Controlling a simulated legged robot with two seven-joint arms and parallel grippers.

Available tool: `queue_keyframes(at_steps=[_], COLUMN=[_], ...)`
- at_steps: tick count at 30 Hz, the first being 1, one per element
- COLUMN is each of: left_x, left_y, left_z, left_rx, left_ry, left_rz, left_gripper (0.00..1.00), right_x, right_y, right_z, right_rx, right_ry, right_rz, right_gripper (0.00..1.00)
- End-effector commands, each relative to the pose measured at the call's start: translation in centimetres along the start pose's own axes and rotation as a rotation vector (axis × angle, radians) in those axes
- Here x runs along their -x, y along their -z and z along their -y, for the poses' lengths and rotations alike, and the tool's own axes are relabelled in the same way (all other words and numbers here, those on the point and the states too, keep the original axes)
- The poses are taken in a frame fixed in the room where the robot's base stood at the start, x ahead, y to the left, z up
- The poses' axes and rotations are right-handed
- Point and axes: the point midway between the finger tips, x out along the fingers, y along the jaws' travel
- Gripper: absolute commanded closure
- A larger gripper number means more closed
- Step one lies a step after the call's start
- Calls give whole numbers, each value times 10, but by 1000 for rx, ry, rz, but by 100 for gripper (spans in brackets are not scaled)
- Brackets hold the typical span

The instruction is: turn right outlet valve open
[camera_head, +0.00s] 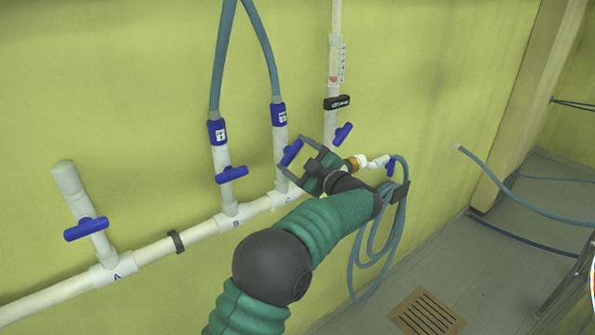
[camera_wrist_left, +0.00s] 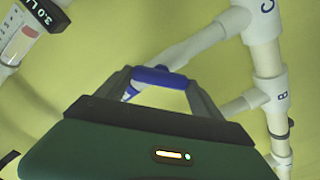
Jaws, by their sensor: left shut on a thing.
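My left gripper (camera_head: 296,155) reaches up to the pipes by the wall. It is shut on a blue valve handle (camera_head: 291,152), which looks to be the one on the upright pipe by the C label (camera_head: 287,197). In the left wrist view the blue handle (camera_wrist_left: 158,77) lies across between the two fingertips. The handle sits tilted in the head view. The gripper partly hides the valve body. My right gripper is not in view.
Other blue handles show on the B pipe (camera_head: 232,174), on the A pipe (camera_head: 86,229) and below the flow meter (camera_head: 343,134). A coiled blue hose (camera_head: 368,265) hangs close to the right of my gripper. A floor grate (camera_head: 426,313) lies below.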

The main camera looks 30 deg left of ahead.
Motion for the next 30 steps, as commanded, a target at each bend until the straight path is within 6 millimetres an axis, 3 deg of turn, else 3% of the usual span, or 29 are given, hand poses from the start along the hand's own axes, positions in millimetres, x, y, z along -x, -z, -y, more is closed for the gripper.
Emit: queue_keyframes(at_steps=[1, 3, 15, 30], left_x=[-2, -2, -1, -1], left_y=[-5, -5, -3, 1], left_z=[5, 5, 4, -1], left_rx=[44, 111, 475, 723], left_ry=[-3, -3, -5, -8], left_rz=[-1, -2, -1, -1], left_gripper=[64, 64, 64, 64], right_x=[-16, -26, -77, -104], right_y=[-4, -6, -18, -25], right_z=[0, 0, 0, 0], right_rx=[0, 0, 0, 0], right_ry=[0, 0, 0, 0], right_rz=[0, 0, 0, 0], right_gripper=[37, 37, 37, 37])
